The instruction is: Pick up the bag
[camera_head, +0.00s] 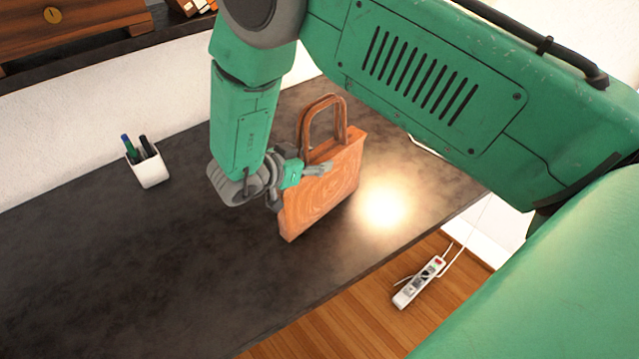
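The bag (325,192) is an orange-brown, wood-grained tote with two looped handles (322,118). It stands upright on the dark table (120,265). My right gripper (297,185) is at the bag's left edge, below the handles. Its fingers are spread apart. One finger overlaps the bag's upper face in the picture and the other is by its left edge; I cannot tell whether they touch it. My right arm hides part of the table behind. My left gripper is not in view.
A white cup (150,168) with several pens stands on the table at the left. A wooden chest (70,25) sits on a dark ledge at the top left. A white power strip (419,282) lies on the wooden floor beyond the table edge. The table's lower left is clear.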

